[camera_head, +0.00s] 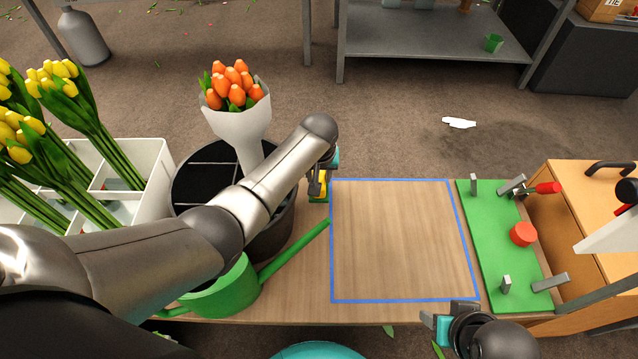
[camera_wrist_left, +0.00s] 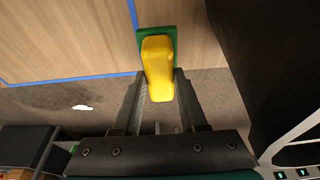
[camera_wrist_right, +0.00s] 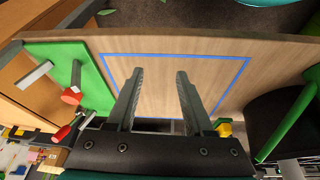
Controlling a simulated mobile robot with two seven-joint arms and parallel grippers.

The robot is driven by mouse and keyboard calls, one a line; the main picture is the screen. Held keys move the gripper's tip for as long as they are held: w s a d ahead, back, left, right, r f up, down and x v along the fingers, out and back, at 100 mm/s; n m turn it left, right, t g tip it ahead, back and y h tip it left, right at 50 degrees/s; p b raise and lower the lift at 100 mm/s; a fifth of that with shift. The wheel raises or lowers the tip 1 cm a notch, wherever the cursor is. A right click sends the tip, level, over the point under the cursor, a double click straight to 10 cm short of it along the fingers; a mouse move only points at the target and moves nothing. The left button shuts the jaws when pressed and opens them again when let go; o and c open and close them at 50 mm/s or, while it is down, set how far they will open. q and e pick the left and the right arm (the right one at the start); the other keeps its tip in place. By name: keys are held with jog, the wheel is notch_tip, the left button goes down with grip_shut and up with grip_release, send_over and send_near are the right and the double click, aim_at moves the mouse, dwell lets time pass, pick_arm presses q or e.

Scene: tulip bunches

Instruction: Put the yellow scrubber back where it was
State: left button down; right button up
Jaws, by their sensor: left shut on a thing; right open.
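The yellow scrubber (camera_head: 318,188) has a yellow grip on a green base. It is at the back of the wooden table, just left of the blue outline's far left corner. My left gripper (camera_head: 323,178) is shut on its yellow grip, and the fingers show on both sides of it in the left wrist view (camera_wrist_left: 158,68). The green base appears at or just above the wood; I cannot tell if it touches. In the right wrist view the scrubber (camera_wrist_right: 225,128) is partly hidden. My right gripper (camera_head: 437,322) is open and empty near the table's front edge.
The blue-outlined square (camera_head: 400,240) is bare. A dark bucket (camera_head: 190,190) holding a wrapped orange tulip bunch (camera_head: 238,115) stands left of the scrubber. A green watering can (camera_head: 235,290) is in front. A green board (camera_head: 490,240) with a red knob (camera_head: 523,234) lies right.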

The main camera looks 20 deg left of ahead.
pick_arm(q)
notch_tip(320, 180, down, 3)
jog(key=shift+r+b, duration=0.15)
jog(key=shift+b, duration=0.55)
pick_arm(e)
notch_tip(320, 180, up, 4)
jog(key=shift+a+f+t, duration=0.15)
jog(key=shift+f+t, duration=0.05)
jog(key=shift+t, duration=0.3)
pick_arm(q)
jog(key=shift+f, duration=0.25)
jog(key=shift+c, duration=2.2)
grip_release()
pick_arm(e)
jog(key=shift+w+a+f, duration=0.1)
jog(key=shift+w+a, duration=0.05)
